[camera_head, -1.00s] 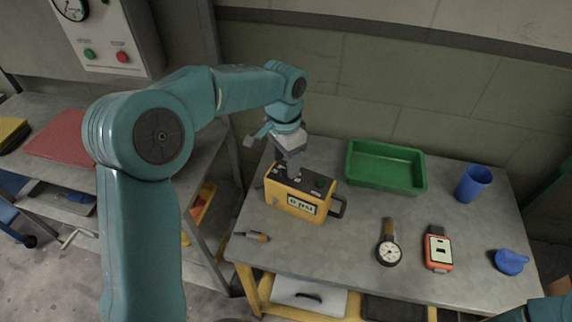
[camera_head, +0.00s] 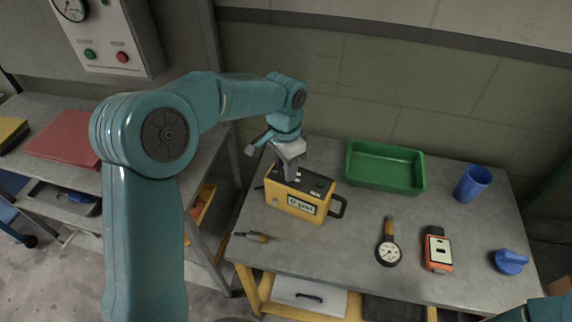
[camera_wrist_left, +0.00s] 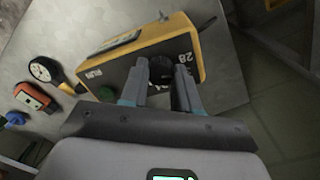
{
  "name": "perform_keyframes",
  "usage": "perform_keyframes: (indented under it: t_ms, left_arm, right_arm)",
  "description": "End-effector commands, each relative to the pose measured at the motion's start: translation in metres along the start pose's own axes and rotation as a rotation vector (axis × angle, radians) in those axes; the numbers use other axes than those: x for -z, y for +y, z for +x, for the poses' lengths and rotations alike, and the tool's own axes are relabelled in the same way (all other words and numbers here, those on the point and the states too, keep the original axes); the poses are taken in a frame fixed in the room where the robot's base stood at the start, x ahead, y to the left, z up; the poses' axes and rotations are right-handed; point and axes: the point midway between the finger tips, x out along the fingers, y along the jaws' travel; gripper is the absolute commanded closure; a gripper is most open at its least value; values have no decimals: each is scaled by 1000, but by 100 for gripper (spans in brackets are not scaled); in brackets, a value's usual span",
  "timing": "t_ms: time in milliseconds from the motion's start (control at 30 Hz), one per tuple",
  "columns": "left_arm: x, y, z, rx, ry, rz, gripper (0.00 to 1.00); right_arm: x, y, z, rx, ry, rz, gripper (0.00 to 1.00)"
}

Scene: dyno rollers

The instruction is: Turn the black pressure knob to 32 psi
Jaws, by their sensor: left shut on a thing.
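A yellow and black pressure box (camera_head: 300,197) stands on the grey table, with a pale display (camera_head: 302,204) ending in "psi" on its front; the number is too small to read surely. My left gripper (camera_head: 287,176) points down at the box top from above. In the left wrist view its two fingers (camera_wrist_left: 160,92) are shut on the black knob (camera_wrist_left: 160,70), one on each side. The knob is mostly hidden by the gripper in the head view. A green button (camera_wrist_left: 106,93) sits beside it on the box top. My right gripper is out of view.
A green tray (camera_head: 386,187) and a blue cup (camera_head: 473,183) stand behind and right. A round gauge (camera_head: 389,252), an orange meter (camera_head: 438,250) and a blue item (camera_head: 510,262) lie on the right. A small tool (camera_head: 251,237) lies near the front left edge.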

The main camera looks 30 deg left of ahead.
Motion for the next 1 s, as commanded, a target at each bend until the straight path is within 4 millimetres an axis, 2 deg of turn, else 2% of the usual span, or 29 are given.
perform_keyframes:
  t_ms: [267,700,1000]
  left_arm:
    - [0,0,-2,1,-4,152,100]
    - [1,0,-2,1,-18,553,100]
    - [1,1,-2,1,-24,769,100]
  right_arm:
    - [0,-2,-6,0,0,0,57]
    - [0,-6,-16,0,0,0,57]
    - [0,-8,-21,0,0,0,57]
